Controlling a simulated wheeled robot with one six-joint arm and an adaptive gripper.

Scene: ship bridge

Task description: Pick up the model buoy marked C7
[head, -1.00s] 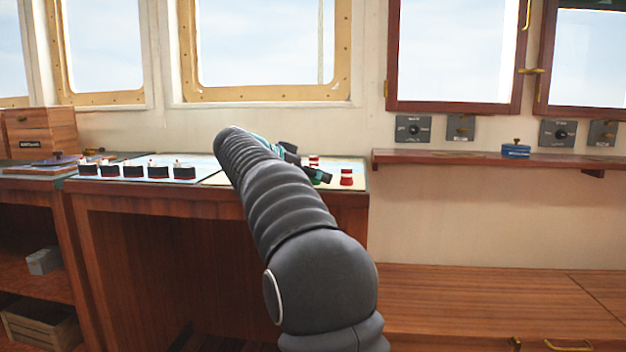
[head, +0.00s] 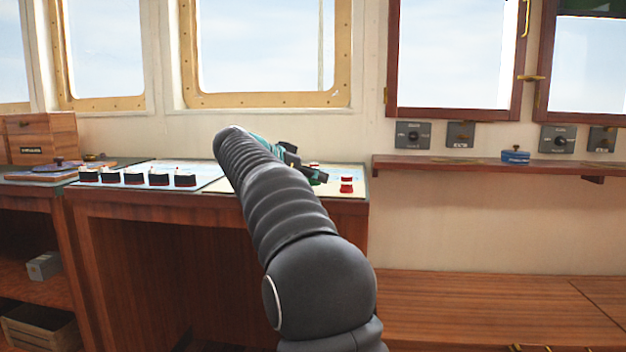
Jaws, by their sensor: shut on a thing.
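My gripper (head: 316,177) is over the right part of the chart desk (head: 352,169), mostly hidden behind my own dark arm. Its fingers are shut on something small. A bit of green shows at the fingertips, which looks like a green model buoy, but its shape and marking are hidden. A red and white model buoy (head: 346,185) stands upright on the desk just right of the fingers, apart from them. A sliver of another red buoy (head: 313,165) shows behind the gripper. No C7 mark is readable.
Several dark ship models (head: 134,178) stand in a row on the desk's left part. A wooden box (head: 50,138) is at far left. A wall shelf (head: 455,163) holds a blue object (head: 515,156). A low wooden cabinet (head: 480,300) fills the lower right.

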